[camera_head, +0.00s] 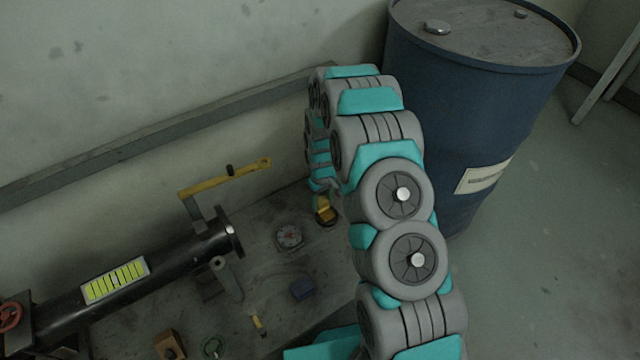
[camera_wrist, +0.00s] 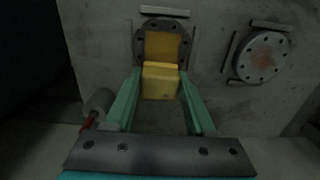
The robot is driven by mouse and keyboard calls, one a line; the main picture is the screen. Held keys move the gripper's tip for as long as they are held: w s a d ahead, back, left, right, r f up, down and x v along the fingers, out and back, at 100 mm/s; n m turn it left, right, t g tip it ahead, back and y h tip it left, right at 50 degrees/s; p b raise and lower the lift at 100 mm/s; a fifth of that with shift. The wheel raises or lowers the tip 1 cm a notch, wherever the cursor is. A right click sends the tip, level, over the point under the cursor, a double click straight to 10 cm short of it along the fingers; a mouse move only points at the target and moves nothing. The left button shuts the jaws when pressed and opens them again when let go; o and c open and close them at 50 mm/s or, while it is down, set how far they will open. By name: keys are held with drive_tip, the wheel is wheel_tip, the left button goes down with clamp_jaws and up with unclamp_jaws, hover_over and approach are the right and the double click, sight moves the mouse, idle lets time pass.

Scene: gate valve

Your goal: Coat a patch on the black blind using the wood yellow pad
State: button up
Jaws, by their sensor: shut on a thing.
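My gripper (camera_wrist: 160,92) is shut on a yellow pad (camera_wrist: 160,82), with a teal finger on each side of it. The black blind (camera_wrist: 146,30) is a round dark flange with bolts around its rim, just beyond the pad in the wrist view. A darker yellow square area (camera_wrist: 162,46) covers the blind's middle; I cannot tell whether it is coating or part of the pad. Whether the pad touches the blind is unclear. In the head view the yellow pad (camera_head: 326,210) shows below my arm, over a dark round shape; my fingers are mostly hidden there.
A grey bolted disc (camera_wrist: 262,57) is right of the blind. A grey cylinder (camera_wrist: 100,102) lies at lower left. The bench holds a round dial (camera_head: 289,236), blue block (camera_head: 302,289), wooden block (camera_head: 169,345) and black pipe (camera_head: 190,250) with yellow lever (camera_head: 225,177). A blue drum (camera_head: 475,110) stands right.

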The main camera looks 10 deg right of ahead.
sight(322, 201)
drive_tip(key=shift+r+p, duration=0.45)
drive_tip(key=shift+r, duration=3.5)
